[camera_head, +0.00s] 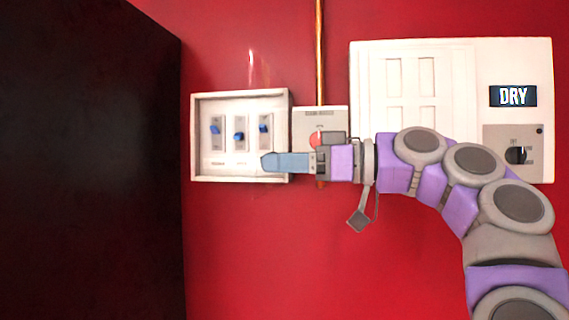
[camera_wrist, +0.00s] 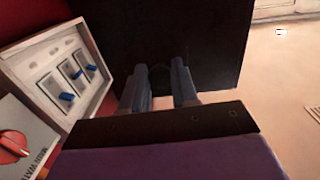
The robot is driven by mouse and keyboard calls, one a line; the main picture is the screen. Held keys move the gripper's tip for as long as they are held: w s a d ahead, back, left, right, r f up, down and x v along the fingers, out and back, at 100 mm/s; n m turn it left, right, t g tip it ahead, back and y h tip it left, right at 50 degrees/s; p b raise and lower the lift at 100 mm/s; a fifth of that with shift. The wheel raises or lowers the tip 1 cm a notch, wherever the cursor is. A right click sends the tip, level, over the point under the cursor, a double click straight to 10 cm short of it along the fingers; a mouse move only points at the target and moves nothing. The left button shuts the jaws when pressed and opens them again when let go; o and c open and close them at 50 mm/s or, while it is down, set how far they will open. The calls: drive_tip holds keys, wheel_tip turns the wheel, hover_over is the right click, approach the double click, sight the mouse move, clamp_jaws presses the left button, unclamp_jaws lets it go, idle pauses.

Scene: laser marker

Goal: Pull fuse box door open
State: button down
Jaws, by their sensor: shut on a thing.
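The fuse box (camera_head: 195,140) is a shallow white box on the red wall, with three blue switches inside; it also shows at the left of the wrist view (camera_wrist: 97,107). Its door is hard to tell apart from the white frame. My gripper (camera_head: 266,162) lies across the box's lower right edge, fingers pointing left. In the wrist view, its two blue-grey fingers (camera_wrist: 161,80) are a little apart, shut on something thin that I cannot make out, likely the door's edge.
A grey switch plate with a red knob (camera_head: 315,138) is right of the box, partly behind my gripper. A larger white panel (camera_head: 362,60) with a "DRY" display (camera_head: 513,96) is further right. A tall dark cabinet (camera_head: 85,160) stands at the left. The red wall below is clear.

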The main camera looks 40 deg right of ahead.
drive_tip(key=shift+s+d+r, duration=0.1)
drive_tip(key=shift+r, duration=0.05)
idle(0.3)
drive_tip(key=c, duration=1.2)
unclamp_jaws()
drive_tip(key=shift+o, duration=1.7)
drive_tip(key=shift+d, duration=0.2)
drive_tip(key=p+v, duration=1.1)
drive_tip(key=v, duration=0.6)
drive_tip(key=shift+d, duration=0.4)
